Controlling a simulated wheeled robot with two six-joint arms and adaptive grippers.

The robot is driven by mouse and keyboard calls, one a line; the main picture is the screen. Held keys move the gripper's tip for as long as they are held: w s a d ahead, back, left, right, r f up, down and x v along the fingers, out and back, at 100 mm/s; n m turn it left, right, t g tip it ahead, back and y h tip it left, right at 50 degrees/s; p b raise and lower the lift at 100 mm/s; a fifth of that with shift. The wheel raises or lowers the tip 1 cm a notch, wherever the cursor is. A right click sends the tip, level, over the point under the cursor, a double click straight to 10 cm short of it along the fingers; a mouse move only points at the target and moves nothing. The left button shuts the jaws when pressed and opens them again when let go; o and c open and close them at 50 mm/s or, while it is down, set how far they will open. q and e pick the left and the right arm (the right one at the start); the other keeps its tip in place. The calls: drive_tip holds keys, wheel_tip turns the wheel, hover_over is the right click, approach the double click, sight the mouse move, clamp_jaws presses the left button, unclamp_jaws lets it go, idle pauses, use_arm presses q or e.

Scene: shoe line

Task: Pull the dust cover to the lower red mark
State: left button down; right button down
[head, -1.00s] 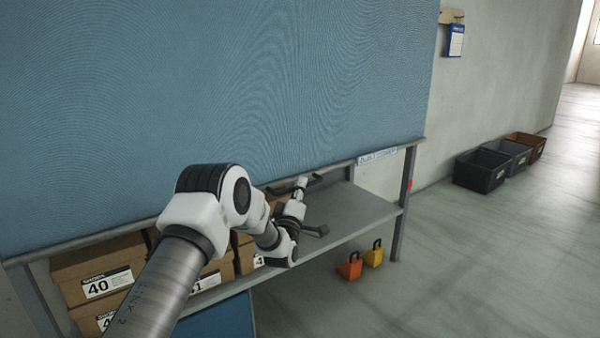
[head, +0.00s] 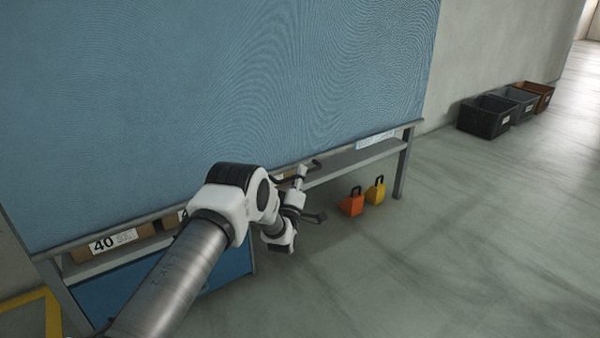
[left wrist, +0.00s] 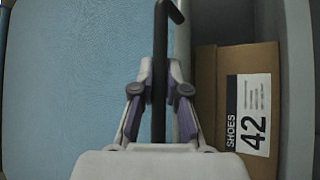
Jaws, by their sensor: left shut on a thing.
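The blue dust cover (head: 330,70) hangs over the rack front. Its grey bottom bar (head: 365,133) runs just above a low shelf, with a label (head: 375,140) near its right end. My left gripper (head: 302,172) is shut on the dark handle (head: 316,164) at the bar. In the left wrist view my left gripper (left wrist: 160,80) closes around the dark handle (left wrist: 160,30), with the blue cover (left wrist: 80,70) at left. I see no red mark now. My right gripper is not in view.
A shoe box marked 42 (left wrist: 206,90) lies beside the handle; a box marked 40 (head: 82,252) shows below the bar. A dark crate (head: 484,122) stands by the wall. Floor at right is clear.

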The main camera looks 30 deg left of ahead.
use_arm(q)
drive_tip(key=shift+f, duration=0.1)
drive_tip(key=c, duration=1.2)
unclamp_jaws()
drive_tip(key=shift+s, duration=0.1)
drive_tip(key=v, duration=1.2)
